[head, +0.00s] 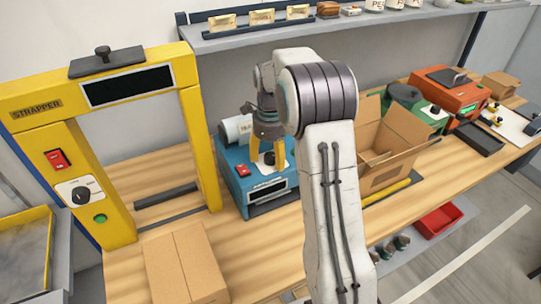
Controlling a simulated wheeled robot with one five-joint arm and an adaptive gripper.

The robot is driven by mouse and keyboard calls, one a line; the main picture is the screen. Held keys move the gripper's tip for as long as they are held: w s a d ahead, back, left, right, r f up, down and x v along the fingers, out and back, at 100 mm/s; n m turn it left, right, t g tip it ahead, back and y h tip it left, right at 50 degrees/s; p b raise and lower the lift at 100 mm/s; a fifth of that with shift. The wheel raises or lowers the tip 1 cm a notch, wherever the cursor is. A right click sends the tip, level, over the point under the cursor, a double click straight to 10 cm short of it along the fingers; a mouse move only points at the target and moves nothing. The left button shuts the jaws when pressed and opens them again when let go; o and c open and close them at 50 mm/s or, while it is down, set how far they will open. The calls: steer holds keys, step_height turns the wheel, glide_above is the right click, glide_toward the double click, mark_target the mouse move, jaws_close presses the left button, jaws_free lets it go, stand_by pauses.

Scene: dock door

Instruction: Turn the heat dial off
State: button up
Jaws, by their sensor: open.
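The yellow strapper (100,140) stands at the left as an upright frame. On its left post is a black dial (81,196) on a round-ended white plate, with markings too small to read. A blue machine (233,188) on the bench also carries a black knob (268,158) on its top. My gripper (266,163) is open, its yellow fingers pointing down over the blue machine, one on either side of that knob in the picture. I cannot tell whether they touch it. The gripper is well to the right of the strapper's dial.
A red switch (57,160) and green button (100,219) flank the strapper's dial. A closed carton (185,265) lies in front. An open carton (385,155) stands right of my arm, with green and orange machines (450,94) behind. A shelf (230,39) runs above.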

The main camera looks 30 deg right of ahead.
steer(key=shift+c, duration=0.3)
jaws_close()
stand_by(0.4)
steer(key=n, duration=0.5)
steer(key=shift+n, duration=0.4)
steer(key=n, duration=0.6)
steer(key=shift+s+f, duration=0.1)
steer(key=n, duration=0.6)
steer(key=shift+n, duration=0.3)
steer(key=n, duration=0.5)
steer(key=shift+n, duration=0.4)
